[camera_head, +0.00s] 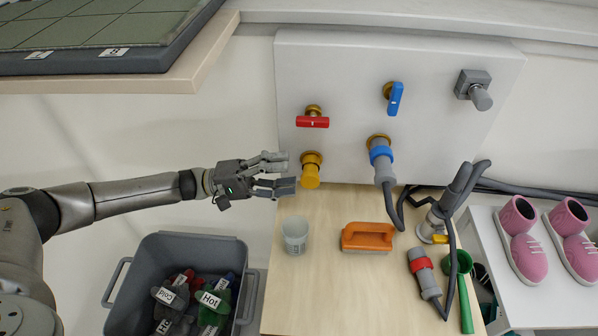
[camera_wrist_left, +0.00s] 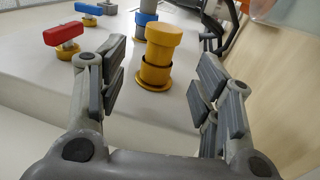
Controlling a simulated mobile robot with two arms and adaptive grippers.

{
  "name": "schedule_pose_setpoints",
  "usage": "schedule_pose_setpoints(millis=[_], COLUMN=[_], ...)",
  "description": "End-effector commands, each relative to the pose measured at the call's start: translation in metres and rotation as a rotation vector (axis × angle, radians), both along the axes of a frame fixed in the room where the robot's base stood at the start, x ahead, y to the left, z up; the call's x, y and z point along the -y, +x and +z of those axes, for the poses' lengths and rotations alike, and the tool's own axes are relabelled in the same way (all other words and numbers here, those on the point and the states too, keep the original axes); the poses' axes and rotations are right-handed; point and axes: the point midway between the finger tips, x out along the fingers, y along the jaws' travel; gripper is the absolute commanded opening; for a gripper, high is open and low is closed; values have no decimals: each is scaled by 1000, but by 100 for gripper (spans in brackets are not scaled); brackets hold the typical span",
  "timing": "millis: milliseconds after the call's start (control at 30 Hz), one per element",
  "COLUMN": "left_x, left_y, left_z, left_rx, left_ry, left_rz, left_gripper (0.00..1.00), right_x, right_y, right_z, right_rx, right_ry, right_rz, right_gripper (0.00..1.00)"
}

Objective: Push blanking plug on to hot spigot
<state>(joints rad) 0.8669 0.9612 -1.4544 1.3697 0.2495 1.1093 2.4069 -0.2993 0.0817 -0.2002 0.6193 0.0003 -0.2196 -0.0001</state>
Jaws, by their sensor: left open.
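The hot spigot (camera_head: 311,158) sticks out of the white panel below the red-handled valve (camera_head: 313,121). A yellow cylindrical cap, which looks like the blanking plug (camera_head: 310,178), sits at its outer end. In the left wrist view the plug (camera_wrist_left: 164,36) is lined up with the spigot (camera_wrist_left: 155,72), with a dark line between them; I cannot tell how far it is on. My left gripper (camera_head: 288,174) is open, just left of the plug. In the left wrist view the fingers of the left gripper (camera_wrist_left: 160,78) stand apart on either side, not visibly touching it. My right gripper is not in view.
A blue-handled valve (camera_head: 394,97) and blue-collared hose connector (camera_head: 381,160) are to the right. The wooden table (camera_head: 335,300) below holds a cup (camera_head: 295,235), an orange brush (camera_head: 367,237) and a red-banded connector (camera_head: 421,266). A grey crate (camera_head: 133,262) stands lower left.

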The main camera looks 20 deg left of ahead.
Motion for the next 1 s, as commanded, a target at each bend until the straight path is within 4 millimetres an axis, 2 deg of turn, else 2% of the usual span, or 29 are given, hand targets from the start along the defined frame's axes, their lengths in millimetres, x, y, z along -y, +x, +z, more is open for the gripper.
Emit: schedule_pose_setpoints(millis=[33,200,400,1000], left_x=[-13,-45,-67,-71], left_y=[-2,-9,-14,-16], left_z=[-3,-9,-14,-14], left_rx=[-1,-1,0,0], left_ry=[3,2,0,-2], left_rz=[5,3,2,0], left_gripper=[59,59,59,59], right_x=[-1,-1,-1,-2], right_y=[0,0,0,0], right_z=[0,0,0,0], right_rx=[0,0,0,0], right_ry=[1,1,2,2], right_rz=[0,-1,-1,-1], right_gripper=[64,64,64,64])
